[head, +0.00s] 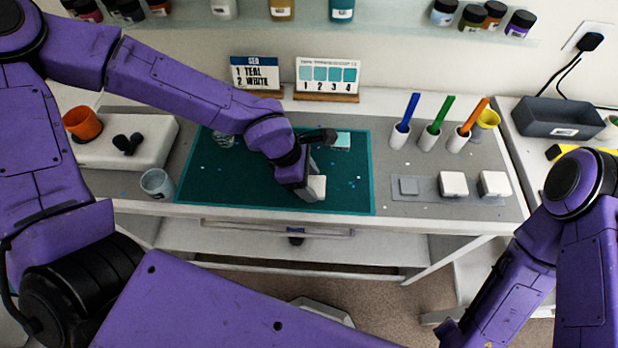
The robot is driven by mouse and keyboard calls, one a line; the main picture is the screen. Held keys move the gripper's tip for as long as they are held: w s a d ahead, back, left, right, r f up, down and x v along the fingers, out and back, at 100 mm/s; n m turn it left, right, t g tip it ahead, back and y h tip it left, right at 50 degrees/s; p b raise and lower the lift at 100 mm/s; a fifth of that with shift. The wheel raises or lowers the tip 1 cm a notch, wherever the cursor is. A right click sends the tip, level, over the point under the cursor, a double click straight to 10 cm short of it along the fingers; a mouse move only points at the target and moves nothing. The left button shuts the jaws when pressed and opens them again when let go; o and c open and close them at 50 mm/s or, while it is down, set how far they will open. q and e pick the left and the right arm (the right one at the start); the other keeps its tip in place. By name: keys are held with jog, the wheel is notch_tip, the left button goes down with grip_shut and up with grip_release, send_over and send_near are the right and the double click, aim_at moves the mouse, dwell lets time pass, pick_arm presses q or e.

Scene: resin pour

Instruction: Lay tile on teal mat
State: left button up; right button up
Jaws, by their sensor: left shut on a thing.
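The teal mat (240,178) lies on the grey worktop in the middle of the head view. My left gripper (311,186) is over the mat's front middle, pointing down, shut on a small white tile (318,187). The tile is at or just above the mat; I cannot tell whether it touches. The gripper hides part of it. A small tile with a teal top (341,139) lies at the back of the mat. Two white tiles (453,183) (494,183) and a grey square piece (408,186) sit on a grey strip at right. My right gripper is out of view.
A clear cup (157,184) stands left of the mat, and a glass cup (223,139) at its back left. Blue, green and orange sticks (438,115) stand in white holders at right. A sequence sign (257,73) and a swatch card (327,75) stand behind.

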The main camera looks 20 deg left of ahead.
pick_arm(q)
jog(key=shift+f, duration=0.1)
jog(key=o, duration=1.1)
jog(key=shift+c, duration=0.2)
jog(key=p+v, duration=0.1)
jog(key=v, duration=1.1)
jog(key=shift+s, duration=0.1)
